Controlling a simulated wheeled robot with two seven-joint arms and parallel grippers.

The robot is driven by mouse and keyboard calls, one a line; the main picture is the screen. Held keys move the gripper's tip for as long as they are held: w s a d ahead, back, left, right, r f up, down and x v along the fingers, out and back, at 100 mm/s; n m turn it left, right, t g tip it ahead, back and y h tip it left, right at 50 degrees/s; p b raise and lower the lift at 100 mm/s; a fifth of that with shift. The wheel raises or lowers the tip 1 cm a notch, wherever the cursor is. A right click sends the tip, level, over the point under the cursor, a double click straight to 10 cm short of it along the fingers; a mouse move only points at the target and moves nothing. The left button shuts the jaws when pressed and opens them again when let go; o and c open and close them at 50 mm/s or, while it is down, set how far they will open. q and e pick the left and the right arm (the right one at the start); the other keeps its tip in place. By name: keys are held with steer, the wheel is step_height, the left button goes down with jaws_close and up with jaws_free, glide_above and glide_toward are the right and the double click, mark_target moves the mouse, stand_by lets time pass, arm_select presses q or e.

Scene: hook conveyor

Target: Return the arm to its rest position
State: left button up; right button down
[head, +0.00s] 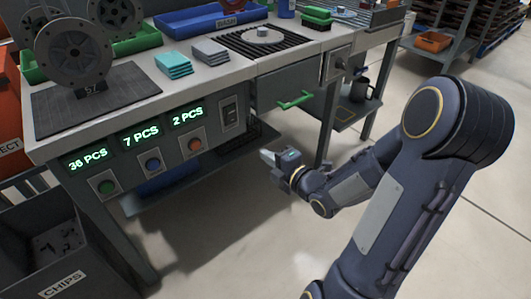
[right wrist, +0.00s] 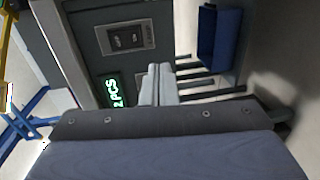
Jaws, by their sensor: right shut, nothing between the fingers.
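My right gripper (head: 279,157) is in front of the workbench (head: 75,145), below the level of its top. Its arm comes in from the right side of the head view. In the right wrist view the two fingers of the gripper (right wrist: 158,85) lie together, shut and empty. It appears apart from the bench front. My left gripper is not in the head view.
The bench front carries green counters (head: 141,136), push buttons (head: 194,144) and a drawer with a green handle (head: 296,100). A chips bin (head: 62,284) stands at lower left. A slatted lower shelf holds a blue bin (right wrist: 219,40). The floor ahead is clear.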

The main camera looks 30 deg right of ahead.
stand_by(0.4)
steer(key=s+a+r+m+g+y, duration=0.1)
steer(key=s+a+m+g, duration=0.5)
steer(key=s+m, duration=0.4)
steer(key=s+a+r+m+g+y, duration=0.2)
steer(key=s+a+m+g, duration=0.2)
steer(key=s+a+m, duration=0.5)
step_height(320, 180, up, 34)
steer(key=s+d+m+p, duration=0.1)
steer(key=d+p, duration=0.1)
steer(key=p, duration=3.2)
steer(key=shift+s+d+m+g+h+p, duration=0.2)
steer(key=shift+s+m+g+h+p, duration=0.1)
steer(key=shift+p, duration=0.1)
